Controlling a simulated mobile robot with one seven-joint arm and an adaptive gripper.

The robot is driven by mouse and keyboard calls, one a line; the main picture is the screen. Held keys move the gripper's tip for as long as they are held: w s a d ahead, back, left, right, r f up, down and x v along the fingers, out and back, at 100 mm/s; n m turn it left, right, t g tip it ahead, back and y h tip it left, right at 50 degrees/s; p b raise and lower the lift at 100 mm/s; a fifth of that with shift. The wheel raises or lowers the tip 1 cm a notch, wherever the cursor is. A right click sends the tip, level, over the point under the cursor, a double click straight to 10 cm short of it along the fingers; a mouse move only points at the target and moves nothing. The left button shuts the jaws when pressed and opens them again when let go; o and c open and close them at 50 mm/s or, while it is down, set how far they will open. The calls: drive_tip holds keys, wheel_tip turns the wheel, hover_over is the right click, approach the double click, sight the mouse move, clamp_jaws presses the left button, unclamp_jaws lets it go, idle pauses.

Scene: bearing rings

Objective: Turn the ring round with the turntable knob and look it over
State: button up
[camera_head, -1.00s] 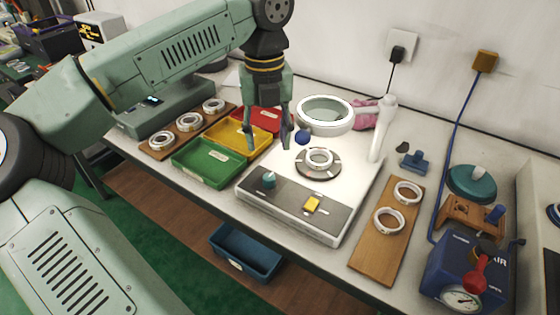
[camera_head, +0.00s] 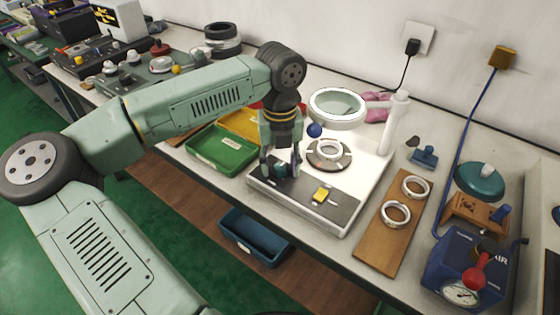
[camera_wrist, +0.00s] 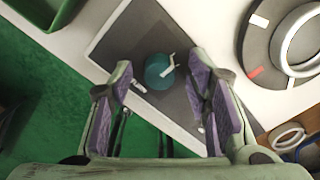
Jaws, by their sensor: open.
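The bearing ring (camera_head: 329,149) lies on the dark round turntable (camera_head: 345,160) of the white inspection stand. In the wrist view the ring (camera_wrist: 284,40) and turntable (camera_wrist: 254,50) are at the upper right. The teal turntable knob (camera_wrist: 158,72), with a pale pointer on top, stands on the stand's grey panel. My gripper (camera_head: 281,174) is over the knob, which is mostly hidden behind the fingers in the head view. In the wrist view my gripper (camera_wrist: 162,95) is open, with purple-padded fingers on either side of the knob and nothing held.
A magnifier (camera_head: 338,104) on a white post rises behind the turntable. A green tray (camera_head: 222,150) is left of the stand; a wooden board (camera_head: 383,249) with two rings is right. A blue bin (camera_head: 254,237) is below.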

clamp_jaws()
idle(0.6)
